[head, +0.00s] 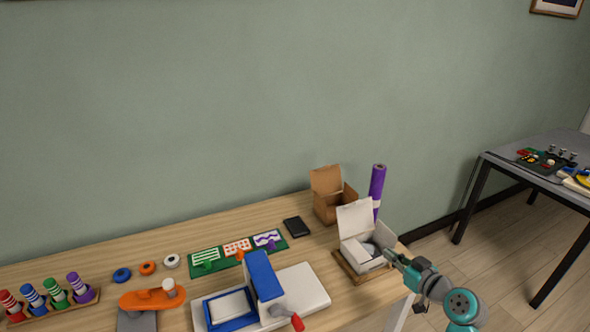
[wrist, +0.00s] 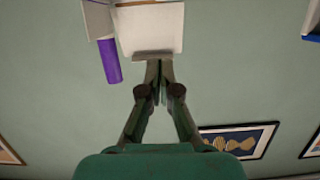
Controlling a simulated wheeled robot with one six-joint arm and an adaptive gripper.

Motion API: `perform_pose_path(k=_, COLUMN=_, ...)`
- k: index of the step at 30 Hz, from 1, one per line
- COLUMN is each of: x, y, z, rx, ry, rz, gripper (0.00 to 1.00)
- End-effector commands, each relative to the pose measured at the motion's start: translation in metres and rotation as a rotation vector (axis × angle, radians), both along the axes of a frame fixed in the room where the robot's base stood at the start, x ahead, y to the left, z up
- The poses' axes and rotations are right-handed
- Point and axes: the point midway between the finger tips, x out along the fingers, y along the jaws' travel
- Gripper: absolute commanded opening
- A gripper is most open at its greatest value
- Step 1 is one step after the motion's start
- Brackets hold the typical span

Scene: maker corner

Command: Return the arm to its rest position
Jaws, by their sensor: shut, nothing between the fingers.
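My gripper (head: 391,256) is at the right end of the wooden workbench, at the right side of the open white box (head: 352,252). In the wrist view my gripper (wrist: 159,66) has its fingertips together, with nothing between them. The white box's raised lid (wrist: 150,30) shows just beyond the fingertips there. In the head view the box stands on a small wooden tray (head: 342,263), and something pale lies inside it. I cannot tell whether my fingertips touch the box.
An open cardboard box (head: 326,207) and an upright purple roll (head: 377,183) stand behind the white box. A blue and white press (head: 262,277) is left of it. Farther left are cards, coloured rings and striped pegs. A grey table (head: 545,155) stands apart at right.

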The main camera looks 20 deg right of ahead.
Motion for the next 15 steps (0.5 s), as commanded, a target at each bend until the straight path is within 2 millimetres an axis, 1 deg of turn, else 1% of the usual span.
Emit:
perform_pose_path(k=4, x=-0.001, y=0.003, z=-0.004, rx=0.004, ry=0.003, rz=-0.002, gripper=0.00)
perform_pose_path(k=7, x=-0.006, y=0.015, z=-0.017, rx=0.019, ry=0.014, rz=-0.017, gripper=0.00)
perform_pose_path(k=11, x=-0.022, y=0.047, z=-0.048, rx=0.051, ry=0.043, rz=-0.056, gripper=0.00)
perform_pose_path(k=12, x=-0.030, y=0.059, z=-0.059, rx=0.060, ry=0.052, rz=-0.073, gripper=0.00)
perform_pose_path(k=15, x=-0.050, y=0.087, z=-0.083, rx=0.079, ry=0.074, rz=-0.109, gripper=0.00)
